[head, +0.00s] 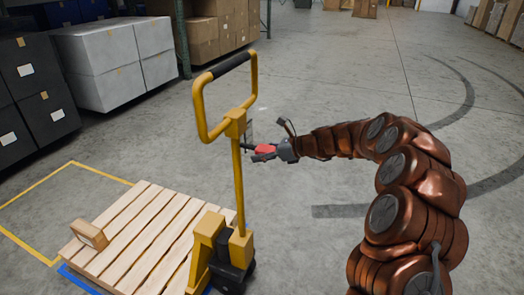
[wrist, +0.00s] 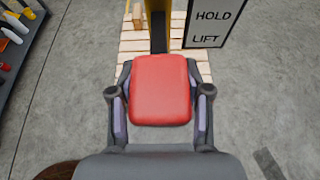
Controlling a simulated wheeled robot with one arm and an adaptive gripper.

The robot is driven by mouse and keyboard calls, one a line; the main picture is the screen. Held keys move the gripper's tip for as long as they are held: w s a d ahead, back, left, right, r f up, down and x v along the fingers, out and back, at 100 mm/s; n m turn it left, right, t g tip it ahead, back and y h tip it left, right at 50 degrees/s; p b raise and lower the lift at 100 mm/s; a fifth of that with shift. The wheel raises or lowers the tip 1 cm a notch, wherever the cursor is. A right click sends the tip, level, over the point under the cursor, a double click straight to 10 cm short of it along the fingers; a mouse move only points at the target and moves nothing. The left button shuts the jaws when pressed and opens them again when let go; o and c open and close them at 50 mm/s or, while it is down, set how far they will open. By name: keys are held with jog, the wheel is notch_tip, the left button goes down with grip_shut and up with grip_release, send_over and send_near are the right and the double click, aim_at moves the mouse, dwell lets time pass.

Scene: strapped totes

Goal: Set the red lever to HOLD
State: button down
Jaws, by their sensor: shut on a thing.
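The red lever (head: 264,149) sticks out to the right of the yellow pallet jack's post (head: 239,185). In the wrist view its red paddle (wrist: 160,90) fills the middle, between the two fingers of my gripper (wrist: 158,104). My gripper (head: 266,154) is shut on the paddle from the right. A sign plate (wrist: 214,22) reads HOLD above LIFT in the wrist view; its upper part is cut off by the frame. I cannot tell which marking the lever stands at.
A wooden pallet (head: 150,235) with a small wooden block (head: 90,234) lies left of the jack. Black totes (head: 40,100) and white boxes (head: 112,60) stand at the left. The yellow handle loop (head: 200,110) rises above the lever. The floor to the right is mostly clear.

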jog(key=shift+c, duration=2.4)
grip_release()
jog(key=v, duration=1.2)
